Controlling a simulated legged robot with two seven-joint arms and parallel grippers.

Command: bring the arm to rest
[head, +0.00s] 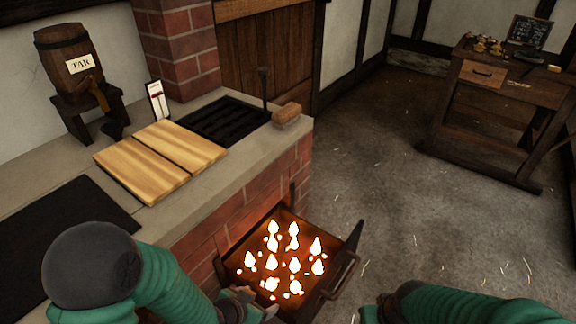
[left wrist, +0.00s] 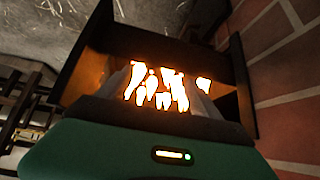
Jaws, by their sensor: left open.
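My left gripper (head: 258,303) is low in the head view, at the near left edge of an open fire drawer (head: 337,281) full of glowing coals (head: 293,264). Its jaws are open, with nothing seen between them. In the left wrist view the glowing coals (left wrist: 160,88) show straight beyond the jaws, with the drawer's dark walls (left wrist: 140,42) around them. Whether the gripper touches the drawer is hidden. My right arm (head: 470,306) shows only as a green sleeve and dark cuff at the bottom edge; its gripper cannot be made out.
The drawer sticks out of a brick hearth (head: 245,210). A wooden table (head: 500,95) stands far right. The floor (head: 420,230) between is open.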

